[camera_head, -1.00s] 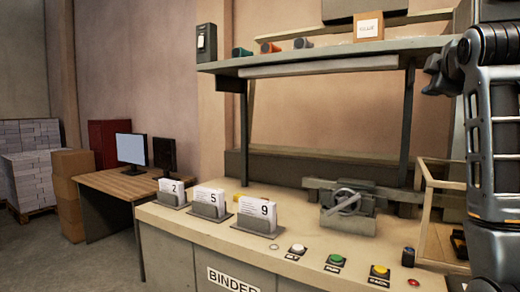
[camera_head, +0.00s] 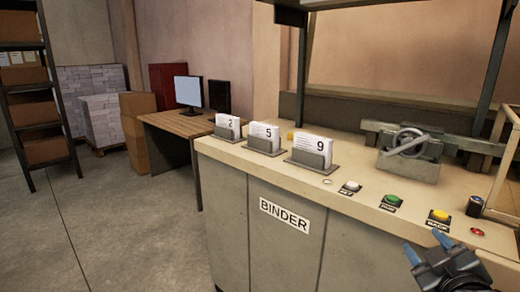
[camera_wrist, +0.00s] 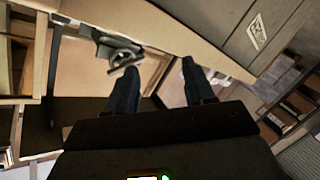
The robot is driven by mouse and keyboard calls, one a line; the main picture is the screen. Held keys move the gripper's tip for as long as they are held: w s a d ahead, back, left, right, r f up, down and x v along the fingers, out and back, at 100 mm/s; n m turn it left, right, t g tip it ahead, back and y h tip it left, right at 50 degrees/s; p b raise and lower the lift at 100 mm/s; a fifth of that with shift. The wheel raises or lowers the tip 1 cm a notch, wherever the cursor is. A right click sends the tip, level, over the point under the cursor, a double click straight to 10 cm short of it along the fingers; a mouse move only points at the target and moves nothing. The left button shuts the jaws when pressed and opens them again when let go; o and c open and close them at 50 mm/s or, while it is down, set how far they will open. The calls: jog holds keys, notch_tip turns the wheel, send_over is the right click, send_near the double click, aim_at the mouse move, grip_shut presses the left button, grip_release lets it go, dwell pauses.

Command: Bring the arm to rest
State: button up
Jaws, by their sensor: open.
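My gripper (camera_head: 427,246) shows at the lower right of the head view, in front of the binder bench (camera_head: 345,225). It has two blue fingertips, spread apart with nothing between them. In the wrist view my gripper (camera_wrist: 158,75) also shows both fingers apart and empty. The bench, with its clamp wheel (camera_wrist: 124,57), appears tilted beyond the fingers. Most of my arm is outside the head view.
Three numbered card holders, 2 (camera_head: 228,127), 5 (camera_head: 264,138) and 9 (camera_head: 311,152), stand on the bench. A clamp device (camera_head: 410,155) and several buttons sit to their right. A desk (camera_head: 180,125) stands behind. The floor (camera_head: 120,215) at left is clear.

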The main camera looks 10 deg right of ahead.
jog(key=s+a+f+m+y+b, duration=0.1)
jog(key=s+a+f, duration=0.5)
jog(key=s, duration=0.4)
jog(key=s+a+f+m+y+b, duration=0.1)
jog(key=s+a+f+y, duration=0.1)
jog(key=s+a+f, duration=0.6)
jog(key=s+r+m+y+b, duration=0.1)
jog(key=s+r, duration=0.1)
jog(key=s, duration=0.8)
jog(key=s+a+r+m+y+b, duration=0.1)
jog(key=s, duration=0.9)
jog(key=shift+r+g, duration=0.3)
jog(key=shift+r, duration=0.1)
jog(key=shift+c, duration=0.3)
